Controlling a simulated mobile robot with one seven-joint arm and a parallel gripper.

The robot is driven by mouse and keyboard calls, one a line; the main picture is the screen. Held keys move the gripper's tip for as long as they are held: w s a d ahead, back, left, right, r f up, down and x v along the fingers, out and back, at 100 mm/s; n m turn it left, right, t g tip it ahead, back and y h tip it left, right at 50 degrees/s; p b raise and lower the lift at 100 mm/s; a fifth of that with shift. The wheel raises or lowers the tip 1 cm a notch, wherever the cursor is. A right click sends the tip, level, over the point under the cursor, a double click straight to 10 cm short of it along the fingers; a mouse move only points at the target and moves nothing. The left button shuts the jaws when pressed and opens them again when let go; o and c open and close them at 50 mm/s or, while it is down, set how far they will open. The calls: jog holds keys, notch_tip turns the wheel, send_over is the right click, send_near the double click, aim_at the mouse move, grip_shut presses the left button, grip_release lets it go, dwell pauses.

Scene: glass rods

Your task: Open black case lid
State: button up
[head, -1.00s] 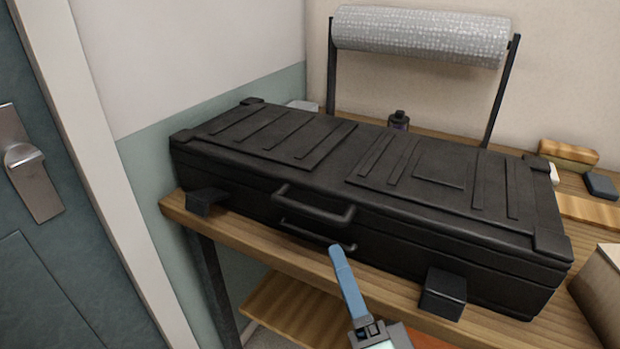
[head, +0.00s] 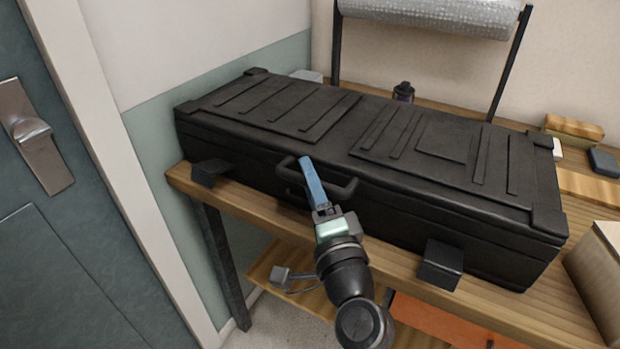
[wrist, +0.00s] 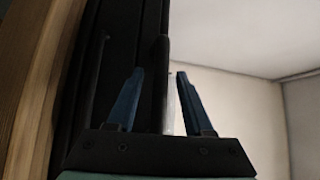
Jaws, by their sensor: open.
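The black case (head: 340,150) lies on the wooden table with its lid (head: 440,155) closed. Two handles show at the middle of its front side, and the upper handle (head: 342,190) sticks out towards me. My gripper (head: 306,165) is at the left part of this handle, with its blue fingers reaching up over it. In the wrist view my gripper (wrist: 158,75) is open. The upper handle's dark bar (wrist: 160,75) appears between the two fingers there, with gaps at the sides. I cannot tell whether a finger touches it.
The wooden table (head: 400,262) has black blocks at its front edge, left (head: 209,172) and right (head: 440,264). A bubble-wrap roll (head: 430,15) stands behind the case. A cardboard box (head: 600,265) is at the right. A door (head: 50,240) is at the left.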

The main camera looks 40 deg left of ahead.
jog(key=shift+a, duration=0.15)
jog(key=shift+c, duration=0.4)
grip_shut()
dwell(1.0)
